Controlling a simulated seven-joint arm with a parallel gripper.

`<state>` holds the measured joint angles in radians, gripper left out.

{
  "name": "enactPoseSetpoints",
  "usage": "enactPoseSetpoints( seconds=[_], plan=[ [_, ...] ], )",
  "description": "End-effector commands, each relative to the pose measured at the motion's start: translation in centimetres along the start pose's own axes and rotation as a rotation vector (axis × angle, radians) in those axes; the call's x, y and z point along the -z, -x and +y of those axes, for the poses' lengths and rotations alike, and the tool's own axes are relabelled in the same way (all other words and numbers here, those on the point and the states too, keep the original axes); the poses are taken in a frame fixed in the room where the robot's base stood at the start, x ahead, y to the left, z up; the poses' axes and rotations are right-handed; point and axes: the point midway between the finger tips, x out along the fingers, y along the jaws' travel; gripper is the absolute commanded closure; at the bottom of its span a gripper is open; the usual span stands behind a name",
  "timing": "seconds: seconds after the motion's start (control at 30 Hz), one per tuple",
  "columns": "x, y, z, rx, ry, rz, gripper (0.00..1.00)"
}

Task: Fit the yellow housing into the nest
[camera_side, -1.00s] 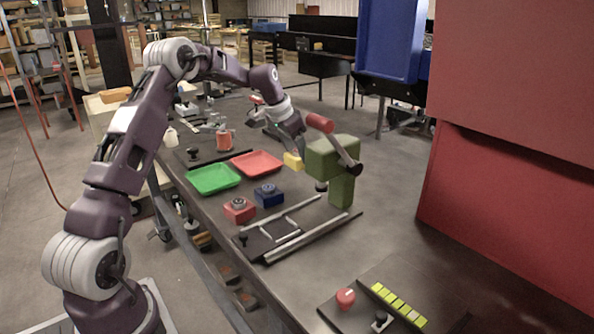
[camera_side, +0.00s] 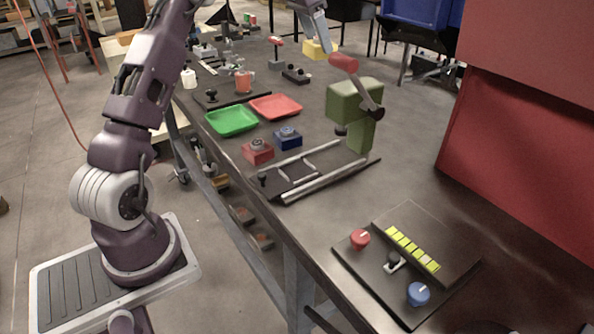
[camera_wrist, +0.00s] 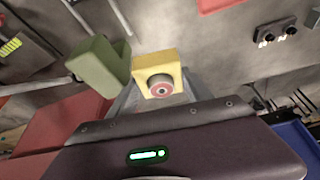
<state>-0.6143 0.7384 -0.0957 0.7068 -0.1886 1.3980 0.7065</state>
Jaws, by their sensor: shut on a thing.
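My gripper (camera_side: 315,38) is at the top of the side view, beyond the green press, and is shut on the yellow housing (camera_side: 319,49). The housing also shows in the wrist view (camera_wrist: 168,64), with a round reddish button on a grey collar facing the camera. The fingertips are mostly hidden there. A low dark fixture with metal rails (camera_side: 312,181) lies in front of the press; I cannot tell whether it holds the nest. The housing is well apart from this fixture.
The green press (camera_side: 354,101) with a red-handled lever stands between the housing and the rails. Green (camera_side: 232,121) and red (camera_side: 275,107) trays, a red block (camera_side: 258,152) and a blue block (camera_side: 288,139) are left of it. A control panel (camera_side: 407,258) is at the near end.

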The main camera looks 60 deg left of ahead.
Motion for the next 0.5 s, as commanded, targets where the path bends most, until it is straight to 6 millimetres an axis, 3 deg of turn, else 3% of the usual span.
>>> enactPoseSetpoints(
  seconds=[0.5],
  plan=[
    [-5.4,2.3,6.4,-0.252,-0.607,0.002,1.0]
  ],
)
